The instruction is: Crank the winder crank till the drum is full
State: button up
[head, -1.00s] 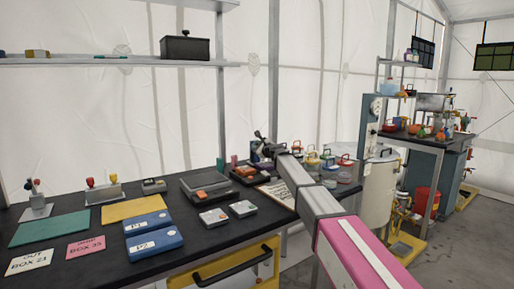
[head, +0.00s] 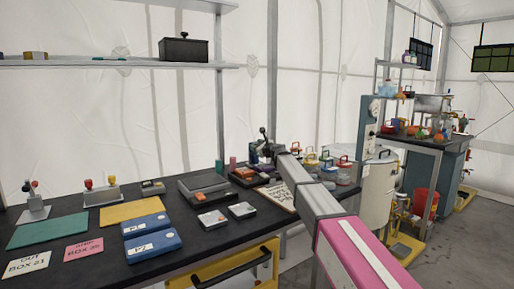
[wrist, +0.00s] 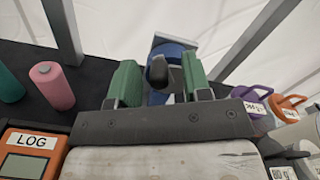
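In the wrist view, my gripper (wrist: 159,80) has two green-padded fingers set well apart. A dark knob (wrist: 157,70), which looks like the crank's grip, is between them. Whether the pads press on it I cannot tell. A blue rounded part (wrist: 172,50), seemingly of the winder, shows behind the knob. In the head view, the winder (head: 264,148) is small at the far end of the black bench, with a dark lever-like part standing up. My arm hides part of it. How full the drum is cannot be seen.
A pink cylinder (wrist: 52,86) and an orange LOG box (wrist: 32,154) are left of my gripper. Purple (wrist: 250,100) and orange (wrist: 287,104) handled items are to its right. Blue boxes (head: 152,241) lie on the near bench (head: 95,262). A post (wrist: 62,30) rises behind.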

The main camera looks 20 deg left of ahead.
jog(key=v, duration=1.1)
dwell(0.3)
jog(key=n, duration=0.3)
jog(key=shift+s, duration=0.1)
jog(key=shift+n, duration=0.4)
jog(key=x, duration=1)
jog(key=shift+w+a, duration=0.2)
jog(key=shift+a, duration=0.1)
jog(key=shift+c, duration=0.2)
